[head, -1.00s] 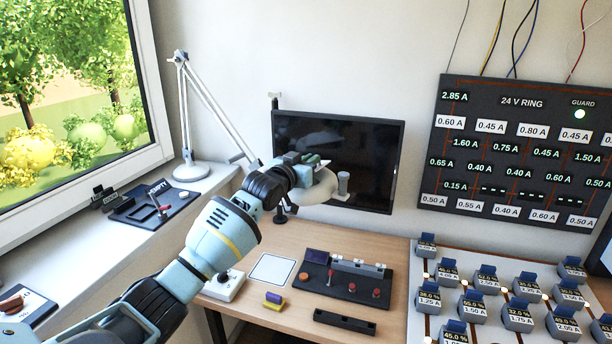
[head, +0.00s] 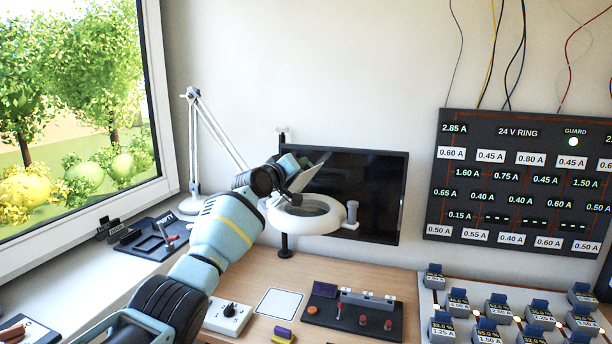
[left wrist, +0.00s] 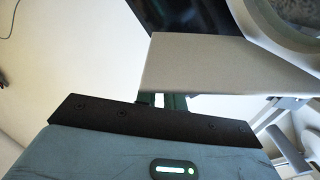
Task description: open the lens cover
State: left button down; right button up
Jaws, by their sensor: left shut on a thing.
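The magnifier lamp's white ring head (head: 338,221) stands over the desk in front of the dark screen, and its lens (head: 305,206) shows uncovered. The lens cover (head: 312,172) is a thin grey plate, tilted up steeply at the ring's back left side. My left gripper (head: 292,166) is shut on the cover's edge, above the ring. In the left wrist view the cover (left wrist: 215,65) is a flat pale plate at the fingers, and part of the ring (left wrist: 247,22) shows at the upper right. My right gripper is not in view.
A dark screen (head: 378,180) is close behind the ring. A small post (head: 352,212) stands on the ring's right side. A control panel (head: 352,312) lies on the desk below. The air right of the ring is free.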

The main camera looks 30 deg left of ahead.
pick_arm(q)
jog(key=a+r+n+b, duration=0.1)
jog(key=a+n, duration=0.5)
jog(key=shift+a+r, duration=0.15)
jog(key=shift+a, duration=0.2)
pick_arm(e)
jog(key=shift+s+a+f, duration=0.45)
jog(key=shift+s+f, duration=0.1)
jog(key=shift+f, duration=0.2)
pick_arm(q)
jog(key=shift+a, duration=0.1)
jog(key=c, duration=1.5)
grip_release()
